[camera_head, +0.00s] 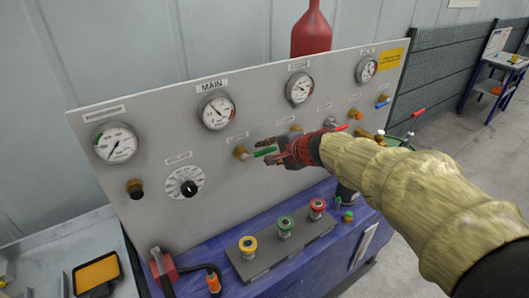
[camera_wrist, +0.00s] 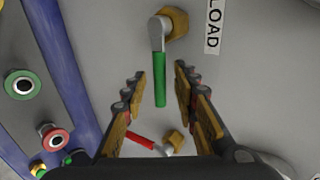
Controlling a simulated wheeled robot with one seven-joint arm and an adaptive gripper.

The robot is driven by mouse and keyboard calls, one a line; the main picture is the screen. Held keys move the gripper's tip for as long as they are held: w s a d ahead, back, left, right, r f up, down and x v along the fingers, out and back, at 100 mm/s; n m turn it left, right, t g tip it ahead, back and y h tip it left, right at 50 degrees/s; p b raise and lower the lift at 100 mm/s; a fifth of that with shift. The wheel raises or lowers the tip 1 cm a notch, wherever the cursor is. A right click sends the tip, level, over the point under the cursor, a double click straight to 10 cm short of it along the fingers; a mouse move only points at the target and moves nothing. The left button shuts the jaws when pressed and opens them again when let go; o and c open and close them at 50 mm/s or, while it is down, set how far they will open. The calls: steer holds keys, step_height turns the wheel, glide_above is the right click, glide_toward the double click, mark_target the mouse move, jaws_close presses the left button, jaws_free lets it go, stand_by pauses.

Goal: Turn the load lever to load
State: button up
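The load lever has a green handle (camera_wrist: 159,78) on a grey arm and a brass valve body (camera_wrist: 176,22), beside a label reading LOAD (camera_wrist: 213,25). In the head view, its green handle (camera_head: 265,152) points right from the brass fitting (camera_head: 240,153) on the panel. My gripper (camera_wrist: 160,90) is open, with a finger on each side of the green handle and a visible gap to both. In the head view, my gripper (camera_head: 279,153) is at the handle's right end and partly hides the panel behind it.
The grey panel (camera_head: 155,95) carries several gauges, a black-centred dial (camera_head: 185,184), and other levers, including a red one (camera_wrist: 140,140) and a blue one (camera_head: 383,100). Below, yellow, green and red-topped fittings (camera_head: 286,225) stand on a grey block. A red bottle (camera_head: 312,32) is behind the panel.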

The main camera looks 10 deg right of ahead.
steer(key=v, duration=0.9)
steer(key=shift+s+d+r, duration=0.15)
steer(key=shift+s+r, duration=0.1)
steer(key=shift+s, duration=0.05)
steer(key=s+a+f+n+g+h, duration=0.1)
steer(key=s+f+n+g, duration=0.1)
steer(key=s+f+n, duration=0.4)
steer(key=s+f+n+g, duration=0.2)
steer(key=s+f+g, duration=0.1)
steer(key=s, duration=0.5)
steer(key=s+n+h, duration=0.2)
steer(key=s+n, duration=0.4)
steer(key=s, duration=0.6)
steer(key=shift+s+h, duration=0.3)
steer(key=shift+s, duration=0.05)
